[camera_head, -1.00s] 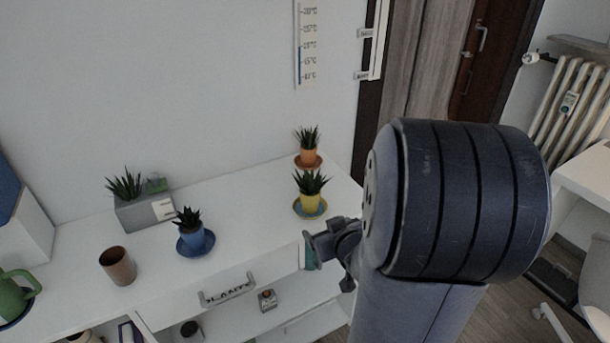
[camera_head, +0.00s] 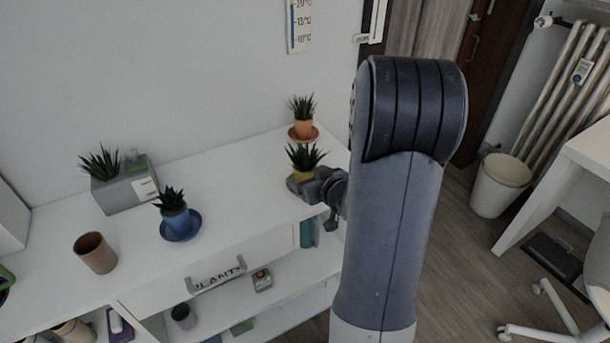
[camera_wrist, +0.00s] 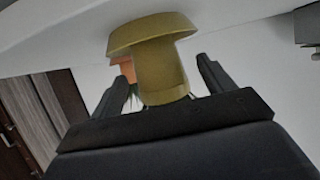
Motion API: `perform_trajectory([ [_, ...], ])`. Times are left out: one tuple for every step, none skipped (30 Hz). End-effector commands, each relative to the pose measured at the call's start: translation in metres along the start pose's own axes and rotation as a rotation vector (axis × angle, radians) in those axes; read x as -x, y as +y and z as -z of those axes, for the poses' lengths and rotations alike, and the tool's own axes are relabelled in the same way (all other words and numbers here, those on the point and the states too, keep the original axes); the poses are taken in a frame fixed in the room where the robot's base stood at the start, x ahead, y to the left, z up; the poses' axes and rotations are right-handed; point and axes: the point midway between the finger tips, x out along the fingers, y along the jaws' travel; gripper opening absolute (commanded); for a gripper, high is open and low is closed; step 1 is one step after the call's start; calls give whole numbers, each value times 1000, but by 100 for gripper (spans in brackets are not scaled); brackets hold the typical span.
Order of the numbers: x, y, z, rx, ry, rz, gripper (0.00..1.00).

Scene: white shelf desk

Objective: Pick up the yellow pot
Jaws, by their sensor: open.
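The yellow pot (camera_head: 302,174) holds a spiky green plant and stands upright on a saucer near the right end of the white shelf top. My gripper (camera_head: 308,188) is at the pot's front right side and hides part of the pot and saucer in the head view. In the wrist view, which is upside down, the yellow pot (camera_wrist: 160,75) is between my two open fingers, with a gap visible on its right side. Its wide saucer (camera_wrist: 150,32) is at the top of that view. I cannot tell whether a finger touches the pot.
An orange pot (camera_head: 303,127) on a saucer stands just behind the yellow pot. A blue pot (camera_head: 175,220), a grey planter (camera_head: 125,194) and a brown cup (camera_head: 95,253) stand to the left. The shelf top (camera_head: 240,185) between the blue and yellow pots is clear.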

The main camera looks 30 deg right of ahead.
Motion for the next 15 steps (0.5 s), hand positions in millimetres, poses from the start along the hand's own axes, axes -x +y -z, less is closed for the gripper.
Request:
perform_trajectory([
  [-9, 1, 1, 1, -1, 2, 77],
  [-13, 1, 0, 1, -2, 3, 77],
  [-18, 1, 0, 0, -2, 1, 77],
  [-21, 1, 0, 0, -2, 1, 77],
  [-24, 1, 0, 1, -1, 2, 77],
  [-26, 1, 0, 1, -1, 2, 77],
  [-27, 1, 0, 1, -1, 1, 77],
  [-28, 1, 0, 1, -1, 1, 77],
  [-28, 1, 1, 1, -1, 0, 77],
  [-28, 1, 1, 1, -1, 0, 77],
  [-28, 1, 1, 1, -1, 0, 77],
  [-28, 1, 1, 1, -1, 0, 77],
  [-27, 1, 1, 1, -1, 0, 77],
  [-27, 1, 1, 0, -1, 0, 76],
  [-27, 1, 1, 0, -1, 0, 73],
])
